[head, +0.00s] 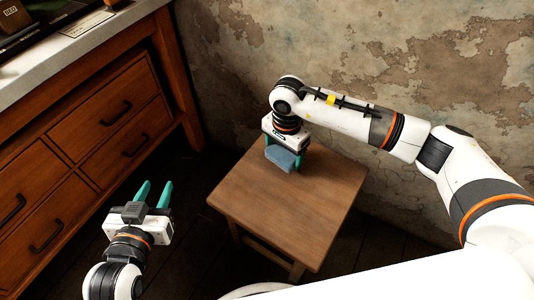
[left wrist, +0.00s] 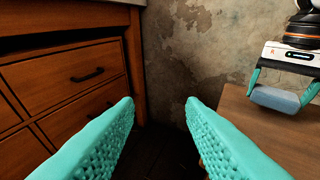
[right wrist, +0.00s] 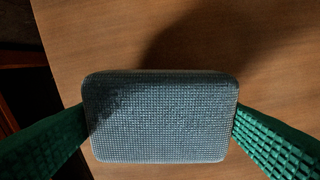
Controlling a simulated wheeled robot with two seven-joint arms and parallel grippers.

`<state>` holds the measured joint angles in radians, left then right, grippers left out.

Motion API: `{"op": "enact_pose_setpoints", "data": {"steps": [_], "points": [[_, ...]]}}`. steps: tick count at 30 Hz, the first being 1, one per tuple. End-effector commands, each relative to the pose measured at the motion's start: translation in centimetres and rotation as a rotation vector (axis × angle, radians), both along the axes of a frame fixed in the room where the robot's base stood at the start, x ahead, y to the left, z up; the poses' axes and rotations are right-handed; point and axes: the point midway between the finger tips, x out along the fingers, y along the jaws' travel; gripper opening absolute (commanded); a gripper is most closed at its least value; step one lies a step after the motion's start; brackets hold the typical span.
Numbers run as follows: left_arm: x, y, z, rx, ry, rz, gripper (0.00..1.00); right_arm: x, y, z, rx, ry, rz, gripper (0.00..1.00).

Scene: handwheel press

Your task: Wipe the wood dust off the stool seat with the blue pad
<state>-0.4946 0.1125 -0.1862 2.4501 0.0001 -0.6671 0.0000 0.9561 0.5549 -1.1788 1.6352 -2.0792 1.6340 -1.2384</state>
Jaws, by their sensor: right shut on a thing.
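The wooden stool seat (head: 290,205) is a square brown top in the middle of the head view. No wood dust shows clearly on the parts I can see. My right gripper (head: 284,160) is shut on the blue pad (head: 282,158), over the far left part of the seat. In the right wrist view the pad (right wrist: 160,115) sits between both teal fingers, with its shadow on the wood. I cannot tell whether the pad touches the seat. My left gripper (head: 153,195) is open and empty, left of the stool; its spread fingers show in the left wrist view (left wrist: 160,115).
A wooden drawer cabinet (head: 90,125) with a pale top stands at the left. A worn plaster wall (head: 225,60) rises behind the stool. Dark floor (head: 200,245) lies between cabinet and stool. The near part of the seat is clear.

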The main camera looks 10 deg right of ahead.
Motion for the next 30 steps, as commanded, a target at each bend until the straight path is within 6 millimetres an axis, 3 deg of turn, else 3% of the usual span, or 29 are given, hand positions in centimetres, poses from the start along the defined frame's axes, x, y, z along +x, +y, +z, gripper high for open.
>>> {"op": "enact_pose_setpoints", "data": {"steps": [30], "points": [[-5.6, 2.5, -6.0, 0.113, 0.488, 0.034, 0.36, 0.4, -0.2, 3.9, 0.000, -0.001, -0.013, 0.60]]}}
